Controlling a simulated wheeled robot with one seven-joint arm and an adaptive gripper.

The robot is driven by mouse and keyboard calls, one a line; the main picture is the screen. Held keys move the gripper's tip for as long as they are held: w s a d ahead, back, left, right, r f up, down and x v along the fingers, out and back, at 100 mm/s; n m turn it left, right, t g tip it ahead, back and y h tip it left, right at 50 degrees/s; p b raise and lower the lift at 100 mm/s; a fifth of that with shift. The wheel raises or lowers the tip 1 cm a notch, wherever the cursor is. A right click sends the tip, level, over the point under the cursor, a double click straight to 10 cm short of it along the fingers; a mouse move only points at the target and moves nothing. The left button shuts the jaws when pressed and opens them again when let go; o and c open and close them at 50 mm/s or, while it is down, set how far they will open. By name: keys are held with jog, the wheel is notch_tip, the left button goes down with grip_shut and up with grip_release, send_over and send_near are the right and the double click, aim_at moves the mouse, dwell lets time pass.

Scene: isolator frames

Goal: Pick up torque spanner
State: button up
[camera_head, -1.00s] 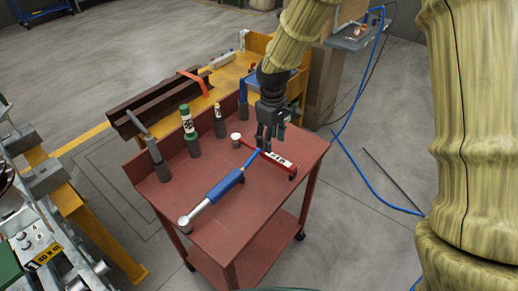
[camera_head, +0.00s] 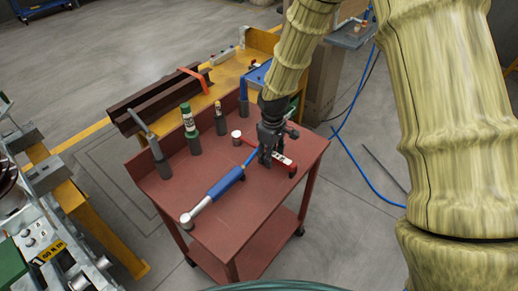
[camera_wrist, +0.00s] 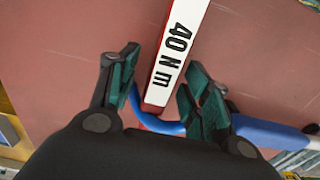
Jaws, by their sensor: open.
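A red bar tool with a white label reading "40 N m" (camera_head: 284,161) lies on the red cart top, under my gripper. In the wrist view its label (camera_wrist: 176,50) runs up between my fingers. A tool with a blue handle (camera_head: 226,182) and a silver end lies beside it, its thin blue rod reaching toward the red bar. The blue rod crosses low between my fingers in the wrist view, with the blue handle (camera_wrist: 268,132) at right. My gripper (camera_head: 267,160) is open above the red bar, fingers on either side; contact cannot be told.
The red cart (camera_head: 240,222) has a raised back edge. Several upright tools in dark holders stand along it, including one with a green top (camera_head: 188,117). A small white-topped piece (camera_head: 236,136) is near the red bar. A yellow bench (camera_head: 228,80) stands behind. The cart's front is clear.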

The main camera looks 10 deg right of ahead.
grip_shut()
jog(key=shift+r, duration=0.15)
